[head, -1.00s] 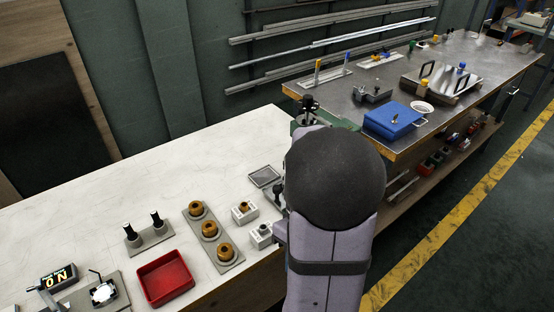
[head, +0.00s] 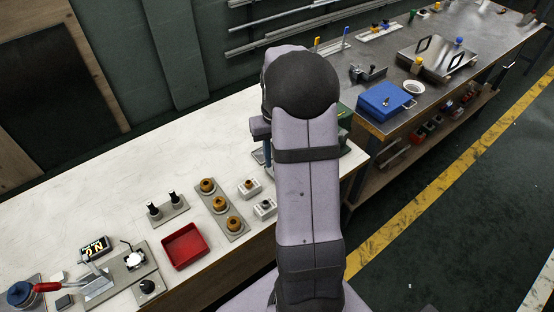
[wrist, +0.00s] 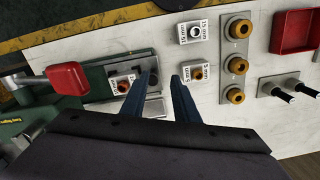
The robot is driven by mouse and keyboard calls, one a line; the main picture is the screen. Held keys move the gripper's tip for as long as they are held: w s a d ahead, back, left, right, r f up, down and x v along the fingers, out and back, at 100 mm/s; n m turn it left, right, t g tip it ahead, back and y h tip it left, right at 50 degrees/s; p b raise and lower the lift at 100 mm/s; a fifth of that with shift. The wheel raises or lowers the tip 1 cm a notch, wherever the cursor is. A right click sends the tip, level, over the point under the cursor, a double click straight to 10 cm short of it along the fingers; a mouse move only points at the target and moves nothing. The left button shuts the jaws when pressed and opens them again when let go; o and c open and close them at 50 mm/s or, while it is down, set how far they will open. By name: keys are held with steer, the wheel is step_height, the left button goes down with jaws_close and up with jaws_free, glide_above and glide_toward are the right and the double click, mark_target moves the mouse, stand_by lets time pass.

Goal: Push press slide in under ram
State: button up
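The green press (wrist: 95,112) is at the left of the wrist view, with a red knob (wrist: 68,78) on a lever. A grey press slide (wrist: 138,64) lies on its base and carries a white block marked 10 mm (wrist: 115,84) with a copper-coloured ring. My gripper (wrist: 164,70) has two blue fingers spread apart, with nothing between them. The left finger is close beside the slide's right end; I cannot tell whether they touch. The ram cannot be made out. In the head view my arm hides most of the press (head: 345,120).
White blocks marked 15 mm (wrist: 192,33) and 5 mm (wrist: 197,73) stand right of the press. Beyond them are a plate with several orange rings (wrist: 220,62), a red tray (wrist: 296,32) and black-topped pegs (wrist: 283,88). A blue box (head: 385,100) sits on the neighbouring metal bench.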

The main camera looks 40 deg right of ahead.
steer(key=shift+w+d+r+p, duration=0.25)
steer(key=shift+w+d, duration=0.1)
steer(key=shift+w, duration=0.1)
steer(key=shift+w+d+r+p, duration=0.1)
steer(key=shift+w+d+p, duration=0.2)
steer(key=shift+w, duration=0.15)
steer(key=shift+w+d+m, duration=0.2)
steer(key=shift+d+m, duration=0.1)
steer(key=shift+m, duration=0.1)
steer(key=shift+f, duration=0.15)
steer(key=shift+f+p, duration=1.1)
steer(key=shift+f, duration=2.5)
jaws_close()
